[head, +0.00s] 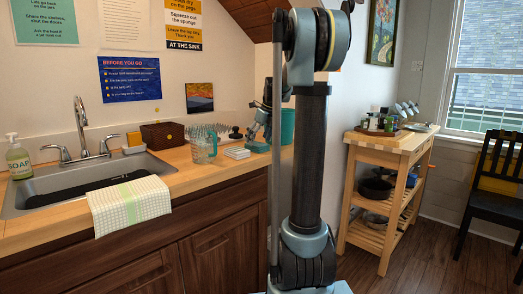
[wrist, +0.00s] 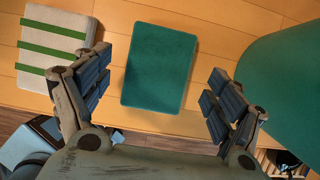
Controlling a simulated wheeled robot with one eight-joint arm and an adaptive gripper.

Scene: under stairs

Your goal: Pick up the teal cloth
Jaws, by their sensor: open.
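The teal cloth (wrist: 160,66) is a flat, folded-looking rectangle on the wooden counter. It shows whole in the wrist view and as a small teal patch in the head view (head: 258,147). My gripper (wrist: 160,64) is open above it, with one finger to its left and one to its right in the picture. The fingers appear apart from the cloth, with nothing between them held. In the head view my gripper (head: 259,122) is partly hidden behind my arm.
A white, green-striped folded cloth (wrist: 55,45) lies to the left. A large teal rounded object (wrist: 285,80) stands close on the right. The sink (head: 75,185), a clear jug (head: 203,149) and a draped checked towel (head: 130,203) are further left on the counter (wrist: 210,15).

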